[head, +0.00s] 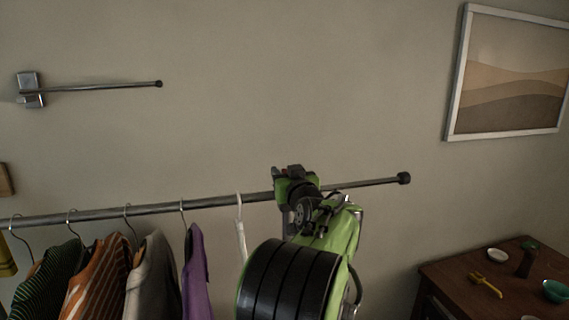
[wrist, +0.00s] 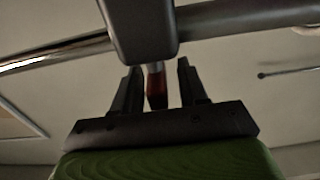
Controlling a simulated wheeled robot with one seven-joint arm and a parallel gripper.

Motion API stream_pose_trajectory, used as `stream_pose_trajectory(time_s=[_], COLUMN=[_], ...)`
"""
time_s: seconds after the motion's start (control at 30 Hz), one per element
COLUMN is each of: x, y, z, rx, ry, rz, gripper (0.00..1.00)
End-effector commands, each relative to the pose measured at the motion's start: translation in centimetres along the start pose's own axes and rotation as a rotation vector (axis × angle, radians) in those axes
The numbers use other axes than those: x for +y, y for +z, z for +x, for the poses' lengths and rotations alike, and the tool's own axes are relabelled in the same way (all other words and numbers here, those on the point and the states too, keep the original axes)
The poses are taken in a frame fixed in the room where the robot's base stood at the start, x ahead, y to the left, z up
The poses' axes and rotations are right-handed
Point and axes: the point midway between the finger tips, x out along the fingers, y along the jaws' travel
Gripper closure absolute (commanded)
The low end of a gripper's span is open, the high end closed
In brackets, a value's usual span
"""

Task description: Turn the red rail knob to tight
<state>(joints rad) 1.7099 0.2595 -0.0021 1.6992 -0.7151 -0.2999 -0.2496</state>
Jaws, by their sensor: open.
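The red rail knob (wrist: 157,95) shows in the wrist view, on a short stem below a dark grey block (wrist: 140,30) on the rail. My gripper (wrist: 158,70) is open, with one dark finger on each side of the knob. Small gaps show between the knob and both fingers. In the head view my green gripper (head: 293,173) is at the clothes rail (head: 160,208), right of the white hanger. There my arm and gripper hide most of the knob and block. I cannot tell how tight the knob is.
Several garments, including a purple one (head: 195,265), hang on the rail left of my arm. A white hanger (head: 240,230) is close to my gripper. A wall-mounted rod (head: 110,87) is at upper left. A dark cabinet (head: 450,275) with small items stands at lower right.

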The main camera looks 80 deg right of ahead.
Motion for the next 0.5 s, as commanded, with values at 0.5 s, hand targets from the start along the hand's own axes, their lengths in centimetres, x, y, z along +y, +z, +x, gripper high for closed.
stream_pose_trajectory(time_s=[0.5], x=[0.04], y=[0.06], z=[1.38], rx=[0.000], ry=[0.002], rz=[0.000], gripper=[0.77])
